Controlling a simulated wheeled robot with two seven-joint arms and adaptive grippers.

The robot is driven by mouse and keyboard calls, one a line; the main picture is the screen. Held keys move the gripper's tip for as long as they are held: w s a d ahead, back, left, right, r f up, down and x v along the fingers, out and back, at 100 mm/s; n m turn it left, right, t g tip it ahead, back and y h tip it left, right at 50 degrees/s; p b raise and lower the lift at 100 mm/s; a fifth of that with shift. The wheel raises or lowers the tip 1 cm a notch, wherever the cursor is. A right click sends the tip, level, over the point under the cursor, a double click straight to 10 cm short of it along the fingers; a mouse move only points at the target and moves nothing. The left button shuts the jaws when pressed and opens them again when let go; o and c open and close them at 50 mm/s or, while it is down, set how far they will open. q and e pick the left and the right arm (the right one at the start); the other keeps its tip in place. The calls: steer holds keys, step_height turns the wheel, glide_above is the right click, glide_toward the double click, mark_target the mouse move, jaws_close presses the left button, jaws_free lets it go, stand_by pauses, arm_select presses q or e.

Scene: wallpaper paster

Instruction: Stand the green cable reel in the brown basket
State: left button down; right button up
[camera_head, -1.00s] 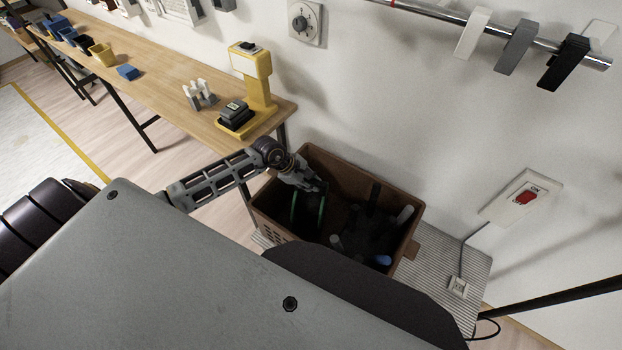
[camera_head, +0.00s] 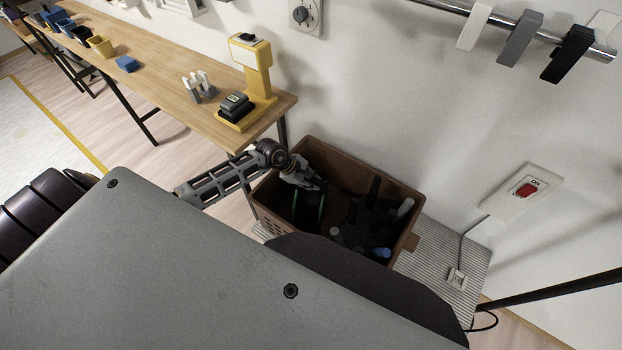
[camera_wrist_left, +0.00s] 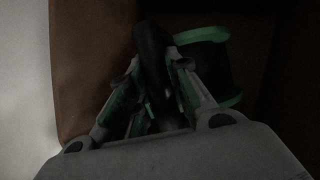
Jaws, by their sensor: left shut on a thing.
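The brown basket (camera_head: 408,228) stands low against the wall. My left gripper (camera_head: 312,185) reaches down into its left part. It is shut on the green cable reel (camera_head: 323,208), whose green rims show as thin upright arcs inside the basket. In the left wrist view, the reel (camera_wrist_left: 207,68) shows dark winding between green rims, just beyond and right of the fingers (camera_wrist_left: 155,95). Its lower edge is hidden, so I cannot tell whether it touches the basket floor. My right gripper is not in view.
Dark pieces with grey and blue ends (camera_head: 381,253) fill the basket's right part. A wooden table (camera_head: 185,70) with a yellow stand (camera_head: 257,80) is at the left. A wall switch (camera_head: 525,190) and a rail with clips (camera_head: 515,40) are at the right.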

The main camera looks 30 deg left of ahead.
arm_select(q)
steer(key=shift+w, duration=0.1)
stand_by(0.3)
steer(key=c, duration=1.3)
jaws_free()
steer(key=shift+v, duration=6.05)
